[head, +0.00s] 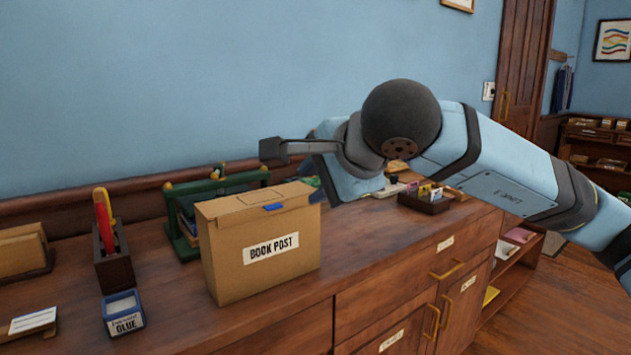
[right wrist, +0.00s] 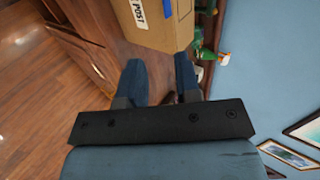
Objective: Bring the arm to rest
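My right arm (head: 510,175) reaches in from the right over the cabinet top. My left gripper is not in view.
On the wooden cabinet (head: 385,250) stand a green metal frame (head: 183,222), a pen holder (head: 113,262), a glue box (head: 123,313) and a small card tray (head: 425,203). The blue wall (head: 200,80) rises behind. Open floor (head: 540,300) lies to the right.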

